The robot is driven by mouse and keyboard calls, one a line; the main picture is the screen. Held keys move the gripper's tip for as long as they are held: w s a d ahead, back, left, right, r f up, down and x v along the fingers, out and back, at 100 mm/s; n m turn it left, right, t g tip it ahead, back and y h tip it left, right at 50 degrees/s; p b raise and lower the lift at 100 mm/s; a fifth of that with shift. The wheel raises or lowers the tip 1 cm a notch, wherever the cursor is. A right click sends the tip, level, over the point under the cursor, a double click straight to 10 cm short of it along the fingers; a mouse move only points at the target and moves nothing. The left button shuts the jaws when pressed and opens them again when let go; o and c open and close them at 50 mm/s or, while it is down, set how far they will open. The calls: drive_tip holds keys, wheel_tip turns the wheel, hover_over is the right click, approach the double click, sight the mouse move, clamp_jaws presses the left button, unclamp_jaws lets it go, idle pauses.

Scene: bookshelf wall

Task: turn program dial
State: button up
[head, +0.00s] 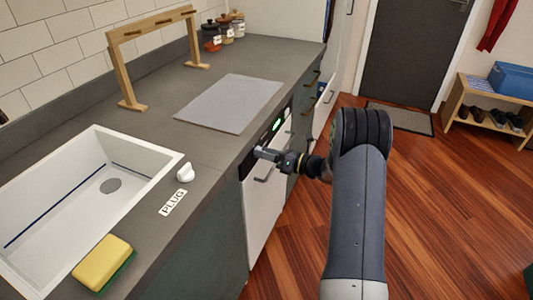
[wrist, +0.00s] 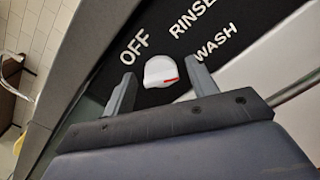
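The program dial (wrist: 160,71) is a white knob with a red mark at its lower right side. It sits on a black control panel (wrist: 250,20) with the printed words OFF, RINSE and WASH around it. In the wrist view my gripper (wrist: 160,72) is open, one finger on each side of the dial, with dark gaps between the fingers and the knob. I cannot tell how deep the fingers reach. In the head view my gripper (head: 262,153) is at the white-fronted appliance (head: 262,213) under the counter, and it hides the dial. A green display glows on the panel.
A handle bar (head: 264,174) crosses the appliance front just below my gripper. The grey counter (head: 230,62) above holds a white sink (head: 168,172), a sponge (head: 101,263), a white knob (head: 185,172) and a PLUG label.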

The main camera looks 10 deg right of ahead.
drive_tip(key=c, duration=0.9)
drive_tip(key=shift+o, duration=0.2)
